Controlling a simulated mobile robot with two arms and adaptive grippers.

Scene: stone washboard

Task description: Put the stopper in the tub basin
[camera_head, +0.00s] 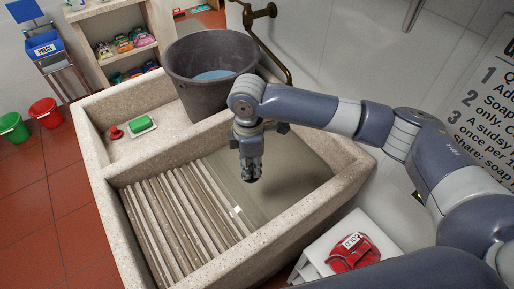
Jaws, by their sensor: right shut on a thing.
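The stone tub basin (285,165) fills the middle of the view, with a ribbed washboard (180,220) sloping into its left part. My right gripper (251,174) points down over the basin, between the washboard and the right wall. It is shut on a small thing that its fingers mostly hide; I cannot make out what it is. A small red knob-like thing (116,132) lies on the left ledge of the tub; I cannot tell whether it is the stopper. My left gripper is not in view.
A large grey bucket (200,95) with bluish contents stands on the tub's back ledge. A green soap-like block (142,124) lies on the left ledge. A brass pipe (262,44) runs behind the bucket.

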